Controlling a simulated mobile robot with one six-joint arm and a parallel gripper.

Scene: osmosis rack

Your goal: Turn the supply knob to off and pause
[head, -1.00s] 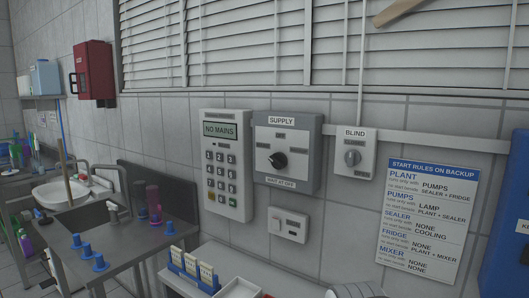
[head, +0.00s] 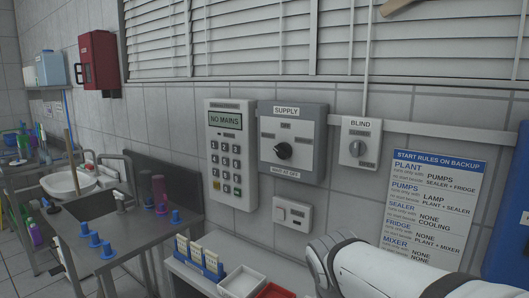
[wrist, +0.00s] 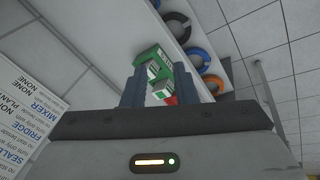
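The supply panel (head: 292,175) is a grey box on the tiled wall, with a "SUPPLY" label on top and a "WAIT AT OFF" label below. Its round black knob (head: 283,151) sits at the centre among small position labels. The knob's pointer is too small to read surely. My gripper (wrist: 160,88) shows in the wrist view with two dark fingers apart and nothing held between them. A green and white box shows beyond the fingers. In the head view only my white arm link shows at lower right; the gripper is out of that view, away from the knob.
A keypad reading "NO MAINS" (head: 230,155) is left of the supply panel. A blind switch (head: 359,142) is to its right, and a small switch box (head: 292,214) is below. A rules poster (head: 433,207) hangs further right. A bench with trays (head: 242,282) stands below.

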